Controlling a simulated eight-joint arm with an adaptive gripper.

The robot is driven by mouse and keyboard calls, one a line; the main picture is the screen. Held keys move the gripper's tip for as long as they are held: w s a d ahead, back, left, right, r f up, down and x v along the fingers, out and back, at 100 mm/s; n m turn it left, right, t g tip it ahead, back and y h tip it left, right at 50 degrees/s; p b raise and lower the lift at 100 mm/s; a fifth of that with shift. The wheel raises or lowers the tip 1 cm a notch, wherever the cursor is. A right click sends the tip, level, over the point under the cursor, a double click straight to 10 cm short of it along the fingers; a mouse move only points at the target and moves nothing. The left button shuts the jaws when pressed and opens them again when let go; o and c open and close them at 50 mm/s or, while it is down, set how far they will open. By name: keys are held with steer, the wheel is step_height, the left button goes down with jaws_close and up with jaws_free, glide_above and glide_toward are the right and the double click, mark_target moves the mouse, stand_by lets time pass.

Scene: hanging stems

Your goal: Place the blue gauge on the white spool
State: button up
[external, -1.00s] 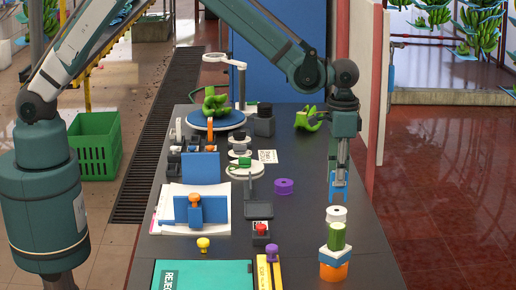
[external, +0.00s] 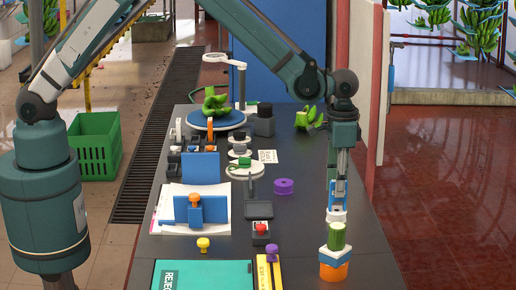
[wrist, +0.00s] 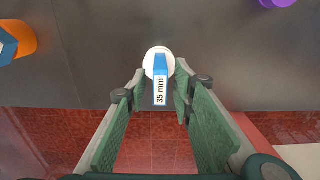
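The white spool (external: 337,215) stands on the dark table, behind a small stack; it also shows in the wrist view (wrist: 151,67). The blue gauge (external: 332,198) is upright at the spool's top and appears to rest on it. Its white label reads "35 mm" in the wrist view (wrist: 160,92). My gripper (wrist: 160,84) points down, with a finger on each side of the gauge and narrow gaps showing between. It looks open around the gauge. In the external view my gripper (external: 340,178) is directly over the spool; exact contact under the gauge is hard to see.
A stack with a green cylinder (external: 337,236) and an orange base (external: 334,271) stands just in front of the spool. A purple spool (external: 284,186) lies to the left. Green bananas (external: 307,118) lie farther back. The table's right edge is close.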

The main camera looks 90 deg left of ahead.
steer(key=shift+r, duration=0.2)
step_height(320, 180, up, 12)
stand_by(0.9)
stand_by(0.5)
steer(key=s+a+r+t, duration=0.2)
steer(key=s+r, duration=0.7)
steer(key=s, duration=0.3)
steer(key=s+a+r+t, duration=0.1)
steer(key=s+a+r, duration=0.1)
steer(key=s+r, duration=0.85)
steer(key=s+a+f+t, duration=0.1)
steer(key=s+t, duration=0.1)
steer(key=s, duration=1.1)
steer(key=s+a+f+t, duration=0.2)
steer(key=s, duration=1)
steer(key=shift+s+f, duration=0.15)
steer(key=shift+s, duration=0.2)
